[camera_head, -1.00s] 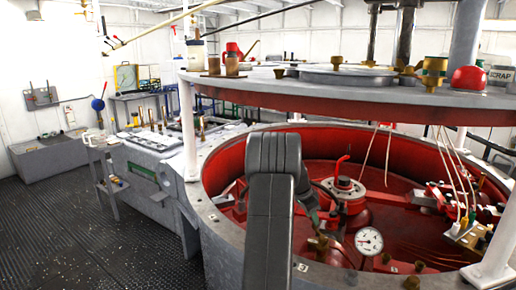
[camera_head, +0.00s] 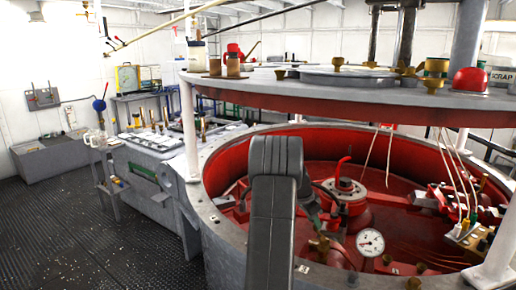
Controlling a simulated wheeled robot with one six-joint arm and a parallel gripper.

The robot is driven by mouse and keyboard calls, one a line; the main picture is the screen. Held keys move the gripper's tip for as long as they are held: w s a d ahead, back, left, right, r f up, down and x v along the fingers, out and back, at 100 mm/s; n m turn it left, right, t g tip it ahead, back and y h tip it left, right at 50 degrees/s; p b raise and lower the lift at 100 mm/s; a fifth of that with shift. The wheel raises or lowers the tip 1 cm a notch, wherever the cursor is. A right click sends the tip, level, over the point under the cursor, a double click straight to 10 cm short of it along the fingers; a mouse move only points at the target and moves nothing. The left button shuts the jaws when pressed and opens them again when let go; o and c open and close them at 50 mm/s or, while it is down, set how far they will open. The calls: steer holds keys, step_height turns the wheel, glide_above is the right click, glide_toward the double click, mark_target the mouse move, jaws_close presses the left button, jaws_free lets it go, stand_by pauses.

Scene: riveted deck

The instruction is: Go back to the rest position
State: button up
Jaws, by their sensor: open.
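A dark link shows just right of the arm's upper part, over the red interior. I cannot make out my gripper's fingers; the arm hides what lies behind it. Nothing is seen held.
A pressure gauge (camera_head: 370,242) and a red central fitting (camera_head: 345,187) are inside the vessel. A round lid (camera_head: 300,88) hangs above it. White posts (camera_head: 188,130) stand at its rim. A grey bench (camera_head: 150,165) is left. The dark floor (camera_head: 80,235) at lower left is clear.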

steer(key=v, duration=1.2)
steer(key=x, duration=1.4)
steer(key=shift+s+a+r+n+p, duration=0.1)
steer(key=shift+s+r+n+p, duration=0.15)
steer(key=shift+p, duration=0.5)
steer(key=n+p, duration=0.1)
steer(key=p, duration=0.2)
steer(key=s+a+n+t+y+p, duration=0.1)
steer(key=n+p, duration=0.1)
steer(key=p, duration=0.2)
steer(key=s+n+p, duration=0.1)
steer(key=n+p, duration=0.1)
steer(key=p, duration=0.1)
steer(key=shift+s+a+n+t+p, duration=0.1)
steer(key=shift+a+n+t+p, duration=0.15)
steer(key=shift+a+t+p, duration=0.15)
steer(key=shift+s+a+n+y+p, duration=0.1)
steer(key=shift+s+n+y+p, duration=0.2)
steer(key=shift+p, duration=0.9)
steer(key=b+v, duration=0.1)
steer(key=v, duration=0.7)
steer(key=shift+s+n, duration=0.2)
steer(key=shift+n, duration=0.1)
steer(key=shift+a, duration=0.1)
